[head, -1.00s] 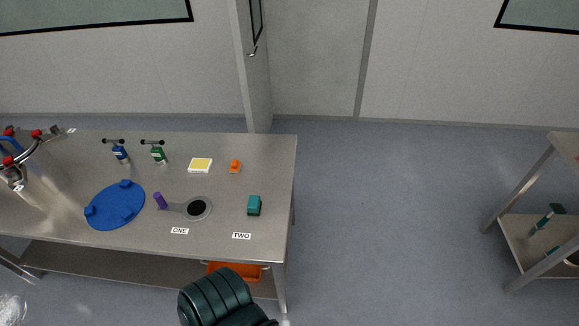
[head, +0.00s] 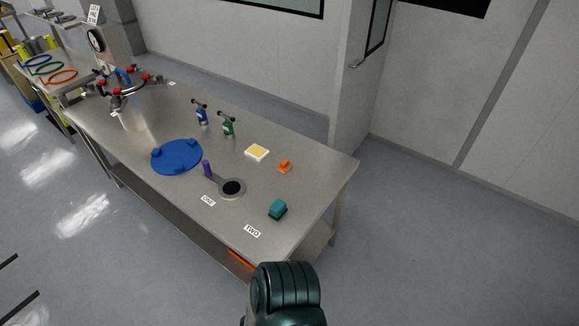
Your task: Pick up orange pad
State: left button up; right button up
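The small orange pad (head: 285,166) lies on the steel table (head: 310,190) near its right end, beside a white-and-yellow block (head: 257,152). A dark green rounded part (head: 286,290) of my own body shows at the bottom, in front of the table. No gripper fingers can be made out in the head view. Nothing is touching the orange pad.
A teal block (head: 278,210) sits near the front right edge, by label TWO. A purple-handled disc tool (head: 231,188), blue lid (head: 177,156), blue bottle (head: 201,117), green bottle (head: 228,129) and red-knobbed vessel (head: 130,85) stand leftward. Floor right of the table is clear.

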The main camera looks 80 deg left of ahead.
aim_at(285, 165)
jog(key=i+u, duration=0.25)
jog(key=u, duration=0.2)
jog(key=i+u, duration=0.25)
jog(key=u, duration=0.2)
jog(key=i+l+u, duration=0.2)
jog(key=u, duration=0.2)
jog(key=i, duration=0.05)
